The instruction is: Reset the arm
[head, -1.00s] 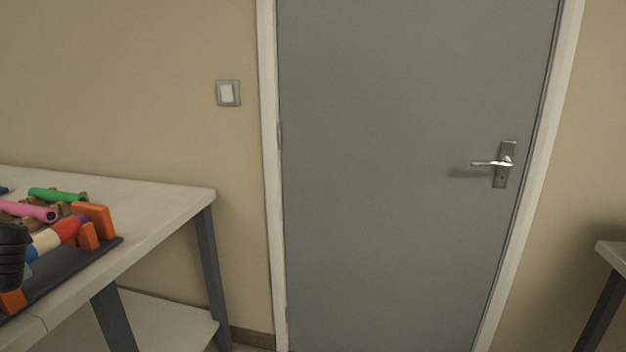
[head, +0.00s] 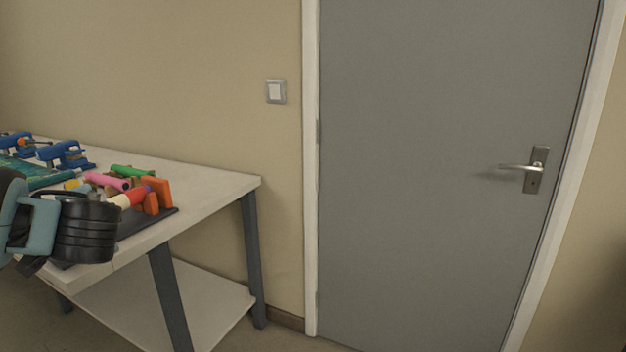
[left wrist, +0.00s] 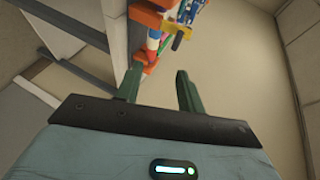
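My left gripper (left wrist: 158,82) shows in the left wrist view with its two dark green fingers apart and nothing between them. Beyond the fingers are the workbench and its coloured parts. In the head view, part of my left arm, teal and black, comes in from the left in front of the bench; its fingers cannot be made out there. My right arm and gripper are in neither view.
A pale workbench (head: 215,192) stands at left against the wall. It carries a dark tray with orange blocks (head: 157,192), red, pink and green (head: 132,171) rolls, and blue clamps (head: 66,155) behind. A closed grey door (head: 440,150) with a lever handle (head: 535,169) fills the right.

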